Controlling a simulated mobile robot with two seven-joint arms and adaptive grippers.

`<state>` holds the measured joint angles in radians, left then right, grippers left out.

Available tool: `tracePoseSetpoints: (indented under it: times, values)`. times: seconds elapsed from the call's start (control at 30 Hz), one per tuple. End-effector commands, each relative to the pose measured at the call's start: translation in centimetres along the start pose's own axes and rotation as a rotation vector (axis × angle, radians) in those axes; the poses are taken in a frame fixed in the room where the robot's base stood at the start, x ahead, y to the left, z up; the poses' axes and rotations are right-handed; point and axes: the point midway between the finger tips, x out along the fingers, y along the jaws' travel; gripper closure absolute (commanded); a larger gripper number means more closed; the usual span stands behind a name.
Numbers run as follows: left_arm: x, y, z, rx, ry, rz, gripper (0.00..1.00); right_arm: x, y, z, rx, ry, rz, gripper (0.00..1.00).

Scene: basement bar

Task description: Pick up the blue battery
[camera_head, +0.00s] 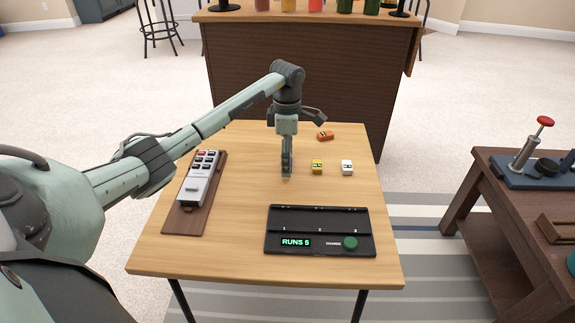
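No blue battery shows in the head view; one could be hidden behind or between the fingers of my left gripper. My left gripper (287,172) points down over the middle of the wooden table (240,245), its fingertips at or close to the tabletop. Its fingers are seen nearly edge-on, so I cannot tell whether they are open or hold anything. A yellow battery (317,167) lies just right of the fingers, and a white battery (347,168) lies further right. An orange battery (325,136) lies behind them. My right gripper is not in view.
A black charger (318,222) with a green "RUNS 5" display and a green button (350,243) sits at the table's front. A grey keypad device (200,175) lies on a brown board at left. A bar counter (310,70) stands behind; a dark side table (500,215) stands right.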

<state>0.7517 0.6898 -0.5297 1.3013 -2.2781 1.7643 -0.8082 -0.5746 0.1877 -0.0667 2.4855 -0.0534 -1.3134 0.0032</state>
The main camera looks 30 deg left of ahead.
Motion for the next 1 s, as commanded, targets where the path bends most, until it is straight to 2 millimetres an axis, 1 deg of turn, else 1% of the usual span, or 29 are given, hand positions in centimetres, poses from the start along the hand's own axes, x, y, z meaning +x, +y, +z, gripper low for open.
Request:
tracePoseSetpoints:
  times: [0.17,0.2,0.6,0.87,1.0]
  values:
    - [0.0,0.0,0.0,0.000,0.000,0.001,0.34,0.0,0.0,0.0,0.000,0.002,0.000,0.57]
    - [0.0,0.0,0.0,0.000,-0.001,0.001,0.35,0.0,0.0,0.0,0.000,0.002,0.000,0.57]
    - [0.0,0.0,0.0,0.001,-0.001,0.001,0.85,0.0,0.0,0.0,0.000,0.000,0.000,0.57]
    - [-0.1,0.0,0.0,0.000,-0.001,0.001,0.86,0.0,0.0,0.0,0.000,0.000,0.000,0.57]
    - [-0.9,0.1,0.0,0.001,-0.001,0.003,0.86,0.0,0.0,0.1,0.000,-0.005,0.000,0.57]
